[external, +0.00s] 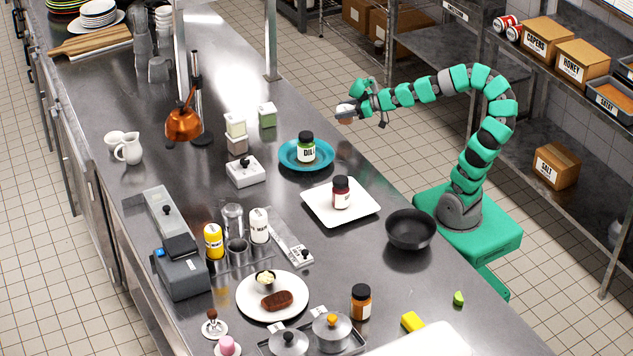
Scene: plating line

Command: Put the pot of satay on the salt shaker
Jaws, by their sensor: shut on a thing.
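My gripper (352,108) is at the end of the teal arm, held in the air near the counter's right edge, beyond the blue plate. It is shut on a small white and tan pot (345,116), which may be the pot of satay; the fingers partly hide it and no label can be read. I cannot pick out the salt shaker for sure. A metal cylinder (232,217) stands in the rack at the counter's middle left, beside a yellow bottle (213,241) and a white bottle (259,225). My gripper is well away from these.
A green jar (306,148) stands on a blue plate (285,163), and a red jar (341,192) on a white plate (318,205). Stacked small tubs (237,130), a heat lamp (184,122), a black bowl (410,230) and an orange jar (361,302) also stand on the counter.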

